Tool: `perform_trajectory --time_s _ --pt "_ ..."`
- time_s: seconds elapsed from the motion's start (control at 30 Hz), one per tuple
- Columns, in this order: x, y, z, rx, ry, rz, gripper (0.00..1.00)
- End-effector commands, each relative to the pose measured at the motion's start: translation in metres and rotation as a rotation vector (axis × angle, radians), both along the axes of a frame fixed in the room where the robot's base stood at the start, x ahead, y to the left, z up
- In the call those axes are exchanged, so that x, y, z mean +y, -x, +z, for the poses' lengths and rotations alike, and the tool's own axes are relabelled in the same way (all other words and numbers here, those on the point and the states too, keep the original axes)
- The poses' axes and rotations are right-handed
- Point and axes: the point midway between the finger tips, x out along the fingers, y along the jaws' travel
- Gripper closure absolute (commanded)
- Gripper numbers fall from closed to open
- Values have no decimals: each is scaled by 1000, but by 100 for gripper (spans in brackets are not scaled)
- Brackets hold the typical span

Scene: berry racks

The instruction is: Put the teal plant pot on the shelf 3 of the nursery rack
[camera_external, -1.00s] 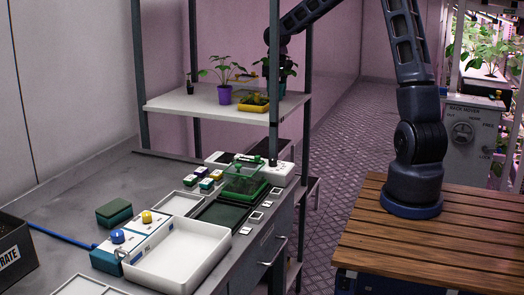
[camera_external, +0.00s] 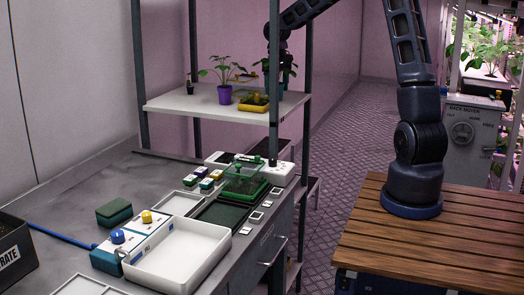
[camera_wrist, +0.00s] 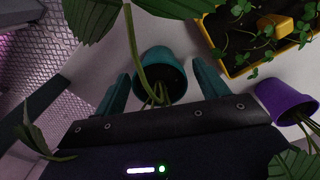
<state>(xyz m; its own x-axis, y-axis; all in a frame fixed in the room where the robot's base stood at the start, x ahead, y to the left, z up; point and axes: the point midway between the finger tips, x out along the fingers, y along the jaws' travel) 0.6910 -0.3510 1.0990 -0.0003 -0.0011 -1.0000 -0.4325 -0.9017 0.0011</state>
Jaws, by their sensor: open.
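The teal plant pot (camera_wrist: 158,64) stands on the white shelf (camera_wrist: 225,82), with leafy green stems rising from it. In the wrist view it sits between the two teal fingers of my gripper (camera_wrist: 160,72). The fingers are apart, with a visible gap on each side of the pot. In the external view my gripper is at the right end of the rack shelf (camera_external: 190,105), above the plant. The rack post and leaves hide much of it there.
A purple pot (camera_wrist: 287,104) with a plant stands close by on the same shelf; it also shows in the external view (camera_external: 224,95). A yellow tray (camera_wrist: 234,66) of seedlings is beside it. The rack's posts frame the shelf. Trays and boxes crowd the bench below.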

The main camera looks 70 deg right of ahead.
Motion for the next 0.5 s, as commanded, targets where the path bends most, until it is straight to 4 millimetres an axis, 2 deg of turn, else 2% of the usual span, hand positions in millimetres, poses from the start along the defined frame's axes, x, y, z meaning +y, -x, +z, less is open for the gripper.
perform_trajectory --time_s 0.03,0.23,0.5 --pt "0 -1 10 -4 3 -1 27" --pt "0 -1 39 -2 2 0 27" --pt "0 0 55 0 -1 -1 27"
